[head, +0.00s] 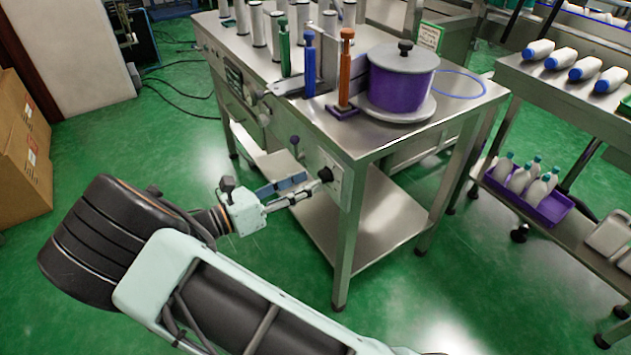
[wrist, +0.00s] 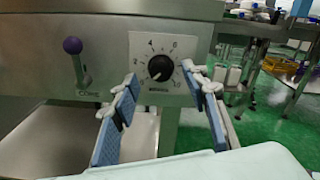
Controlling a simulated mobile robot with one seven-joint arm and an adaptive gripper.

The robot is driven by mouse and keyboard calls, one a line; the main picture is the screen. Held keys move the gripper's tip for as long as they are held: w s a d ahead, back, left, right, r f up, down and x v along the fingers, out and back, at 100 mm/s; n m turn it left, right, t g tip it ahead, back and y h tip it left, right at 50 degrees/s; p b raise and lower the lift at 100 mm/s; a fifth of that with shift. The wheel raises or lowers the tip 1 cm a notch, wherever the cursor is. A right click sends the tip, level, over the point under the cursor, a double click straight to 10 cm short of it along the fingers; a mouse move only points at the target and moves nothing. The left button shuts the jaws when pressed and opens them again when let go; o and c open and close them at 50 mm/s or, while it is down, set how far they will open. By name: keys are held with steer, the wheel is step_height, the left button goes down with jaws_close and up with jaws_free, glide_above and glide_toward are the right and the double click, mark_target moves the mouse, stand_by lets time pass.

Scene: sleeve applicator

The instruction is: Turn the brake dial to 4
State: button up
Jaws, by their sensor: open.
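The brake dial (wrist: 160,68) is a black round knob on a pale square plate with numbers around it. It sits on the front of the steel machine table, and in the head view the dial (head: 325,174) shows at the table's front corner. Its white pointer mark is hard to read at this size. My gripper (wrist: 165,108) is open with blue-padded fingers, one at each side below the dial, apart from it and empty. In the head view my gripper (head: 297,190) reaches toward the plate from the left.
A purple-knobbed lever (wrist: 75,55) stands left of the dial. On the table top are a purple spool (head: 400,85) and several upright coloured posts. A shelf with bottles (head: 585,68) stands at the right.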

mark_target(320, 176)
steer(key=shift+x, duration=1.75)
jaws_close()
